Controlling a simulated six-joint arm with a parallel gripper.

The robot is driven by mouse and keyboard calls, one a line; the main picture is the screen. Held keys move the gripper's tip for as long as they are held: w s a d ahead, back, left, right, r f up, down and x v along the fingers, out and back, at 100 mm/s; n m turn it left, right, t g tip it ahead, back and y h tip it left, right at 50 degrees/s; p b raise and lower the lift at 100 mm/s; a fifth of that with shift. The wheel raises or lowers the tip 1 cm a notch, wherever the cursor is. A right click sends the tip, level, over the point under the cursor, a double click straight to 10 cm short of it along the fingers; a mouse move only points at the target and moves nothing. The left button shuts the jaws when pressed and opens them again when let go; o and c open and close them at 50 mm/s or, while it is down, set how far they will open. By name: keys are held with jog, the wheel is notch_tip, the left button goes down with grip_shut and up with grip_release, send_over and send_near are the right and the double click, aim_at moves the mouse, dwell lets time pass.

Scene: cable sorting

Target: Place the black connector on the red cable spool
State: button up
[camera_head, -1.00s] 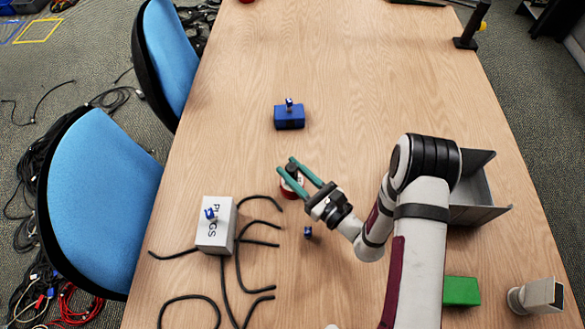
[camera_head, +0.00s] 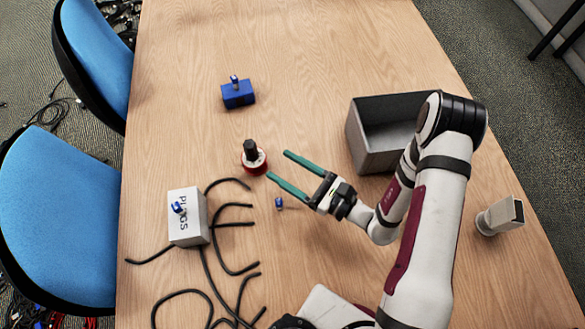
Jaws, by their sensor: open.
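The red cable spool (camera_head: 255,167) stands on the table left of the middle. The black connector (camera_head: 250,149) sits upright on top of the spool. My gripper (camera_head: 276,165) is open and empty, with its two green fingers pointing left toward the spool. The fingertips are just right of the spool and apart from the connector.
A blue block (camera_head: 238,95) is farther back. A small blue connector (camera_head: 279,203) lies near the gripper. A grey bin (camera_head: 362,140) is at right.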

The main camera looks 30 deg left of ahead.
jog(key=shift+d, duration=1.15)
jog(key=shift+r, duration=0.35)
jog(key=s+d+r+n+g+h, duration=0.3)
jog(key=s+d+r+n+g, duration=0.15)
jog(key=r, duration=0.25)
jog(key=s+d+r+n+g+h, duration=0.3)
jog(key=s+r+n, duration=0.1)
jog(key=r+n, duration=0.25)
jog(key=s+d+r+n+t+h, duration=0.1)
jog(key=d+t+h, duration=0.6)
jog(key=d, duration=0.9)
jog(key=h, duration=0.3)
jog(key=shift+r, duration=0.15)
